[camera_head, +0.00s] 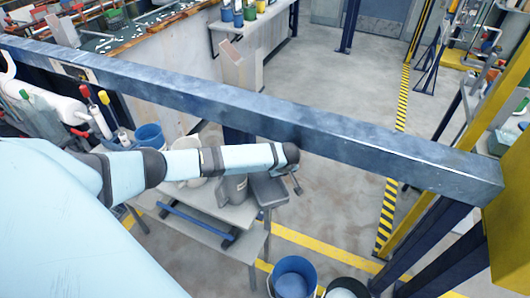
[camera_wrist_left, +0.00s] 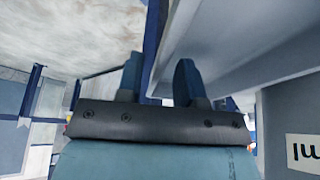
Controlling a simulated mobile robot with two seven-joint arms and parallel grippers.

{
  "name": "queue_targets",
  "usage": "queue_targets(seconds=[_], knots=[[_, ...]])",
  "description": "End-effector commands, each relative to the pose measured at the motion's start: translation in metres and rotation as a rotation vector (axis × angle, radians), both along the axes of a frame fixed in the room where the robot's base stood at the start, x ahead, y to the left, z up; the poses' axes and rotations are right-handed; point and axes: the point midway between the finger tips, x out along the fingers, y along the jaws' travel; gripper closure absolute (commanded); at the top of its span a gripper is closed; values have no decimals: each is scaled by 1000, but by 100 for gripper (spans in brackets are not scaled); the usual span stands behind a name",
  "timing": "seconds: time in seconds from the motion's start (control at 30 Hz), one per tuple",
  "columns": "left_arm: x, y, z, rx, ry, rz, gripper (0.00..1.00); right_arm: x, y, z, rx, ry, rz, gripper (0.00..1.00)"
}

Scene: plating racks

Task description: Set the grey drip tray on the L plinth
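My left arm crosses the head view from the left, and my left gripper (camera_head: 297,184) is at its end, small and partly hidden by the wrist. A dark grey, flat, square piece (camera_head: 270,191) that may be the grey drip tray lies on a small stand just left of the gripper. In the left wrist view the two fingers of my left gripper (camera_wrist_left: 159,78) are apart. A large grey surface (camera_wrist_left: 240,45) passes close behind the right finger; I cannot tell whether they touch. I cannot make out a plinth marked L. My right gripper is in neither view.
A thick blue-grey beam (camera_head: 230,103) crosses the head view above the arm. A grey bench (camera_head: 225,212) stands below the arm, with a blue bucket (camera_head: 293,278) in front. Open floor (camera_head: 335,80) lies beyond the beam. A panel with black lettering (camera_wrist_left: 300,150) is at the wrist view's right.

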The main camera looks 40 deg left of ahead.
Motion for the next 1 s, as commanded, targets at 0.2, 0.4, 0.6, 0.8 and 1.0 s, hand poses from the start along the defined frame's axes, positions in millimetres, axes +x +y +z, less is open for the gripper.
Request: queue_targets(seconds=[0.2, 0.4, 0.6, 0.8, 1.0], knots=[[0, 0, 0, 0, 0, 0, 80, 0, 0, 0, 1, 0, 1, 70], [0, -1, 0, 0, 0, 0, 100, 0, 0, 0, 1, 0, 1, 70], [0, -1, 1, 0, -1, 0, 100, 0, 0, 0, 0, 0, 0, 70], [0, -1, 8, -1, -2, 0, 100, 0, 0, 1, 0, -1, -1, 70], [1, -1, 32, -2, -2, 0, 100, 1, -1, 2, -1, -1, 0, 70]])
